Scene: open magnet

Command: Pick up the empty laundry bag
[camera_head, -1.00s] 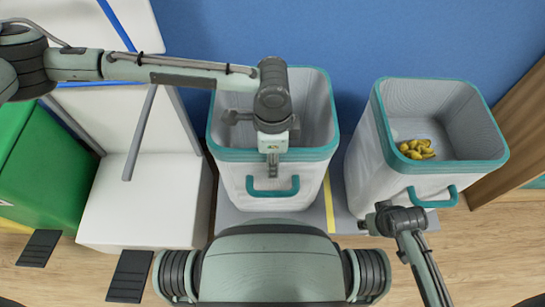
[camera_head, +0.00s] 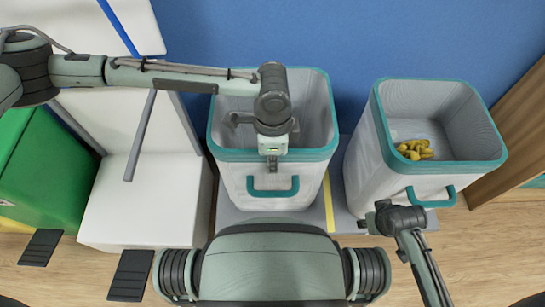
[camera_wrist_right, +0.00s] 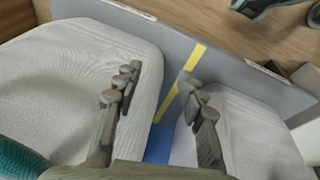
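The empty laundry bag (camera_head: 228,180) is a white, upright bin-like bag with a teal rim and a teal front handle. It stands at the middle of the head view, and nothing shows inside it. My left gripper (camera_head: 272,163) hangs over its front rim, just above the handle. It looks narrow from above, so its opening and any contact are unclear. A second white bag (camera_head: 372,165) with a teal rim stands to the right, holding yellow items (camera_head: 415,149). My right gripper (camera_wrist_right: 160,80) is open and empty in the wrist view, with a white bag on either side.
Both bags stand on a grey base (camera_head: 228,216) with a yellow stripe (camera_head: 328,205) between them, against a blue wall (camera_head: 420,40). A white box-like seat (camera_head: 145,200) and a green bin (camera_head: 45,165) are at the left.

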